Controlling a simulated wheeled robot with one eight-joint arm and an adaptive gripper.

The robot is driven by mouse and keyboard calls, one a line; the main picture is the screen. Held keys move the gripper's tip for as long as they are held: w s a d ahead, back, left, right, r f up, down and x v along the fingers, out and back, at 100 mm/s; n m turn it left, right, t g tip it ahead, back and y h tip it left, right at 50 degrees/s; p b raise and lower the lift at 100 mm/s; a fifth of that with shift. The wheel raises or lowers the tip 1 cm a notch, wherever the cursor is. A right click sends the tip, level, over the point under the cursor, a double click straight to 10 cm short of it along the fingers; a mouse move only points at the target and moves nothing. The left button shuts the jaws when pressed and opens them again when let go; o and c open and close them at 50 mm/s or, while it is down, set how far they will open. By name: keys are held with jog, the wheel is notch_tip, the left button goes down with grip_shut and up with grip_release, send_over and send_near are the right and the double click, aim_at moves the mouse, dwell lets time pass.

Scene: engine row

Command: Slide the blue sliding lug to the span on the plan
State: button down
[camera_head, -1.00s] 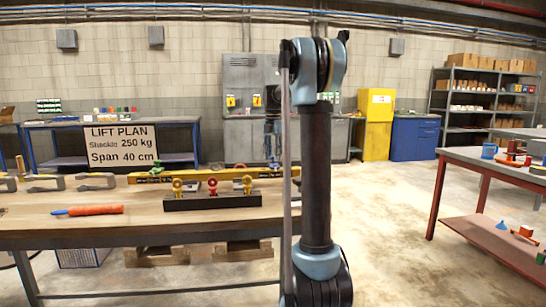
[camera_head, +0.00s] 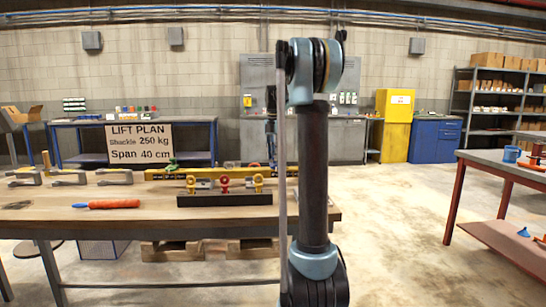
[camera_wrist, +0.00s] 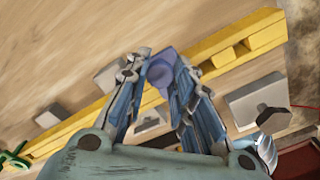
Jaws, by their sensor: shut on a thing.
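The yellow beam (camera_head: 210,173) lies along the back of the wooden bench, and crosses the wrist view diagonally (camera_wrist: 240,42). My gripper (camera_wrist: 156,60) is over the beam with its fingers shut on the blue sliding lug (camera_wrist: 161,74), which looks purplish-blue. In the head view my own arm hides the lug and most of the gripper. The plan sign (camera_head: 140,143) reads shackle 250 kg, span 40 cm.
A dark rack (camera_head: 225,199) with red and yellow shackles stands in front of the beam. An orange-handled tool (camera_head: 114,204) and several grey clamps (camera_head: 68,177) lie to the left. Grey blocks (camera_wrist: 256,99) are beside the beam. A red-legged table (camera_head: 500,185) stands at right.

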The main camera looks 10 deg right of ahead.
jog(key=shift+w, duration=0.1)
jog(key=c, duration=1.3)
grip_release()
jog(key=shift+c, duration=0.2)
notch_tip(320, 180, up, 12)
jog(key=shift+f, duration=0.1)
